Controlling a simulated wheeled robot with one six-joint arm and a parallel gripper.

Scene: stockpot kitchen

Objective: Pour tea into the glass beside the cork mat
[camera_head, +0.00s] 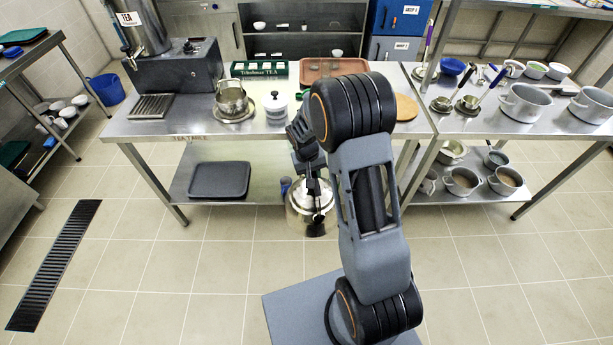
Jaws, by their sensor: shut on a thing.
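My gripper (312,190) is shut on a shiny steel teapot (298,208), seen from above in front of the counter's front edge. The arm and jaws cover part of the teapot, so its spout and tilt are hard to make out. A round cork mat (406,107) lies on the steel counter (180,128), just right of my arm's upper joint. I see no glass beside the mat; my arm hides the counter on the mat's left. A tea urn labelled TEA (148,28) stands at the back left.
A steel pot (232,98) and a white jar with black knob (275,107) stand left of my arm. Behind are a green tea box (259,70) and a reddish-brown tray (318,72). Grey pots (522,103) fill the right counter. The floor in front is clear.

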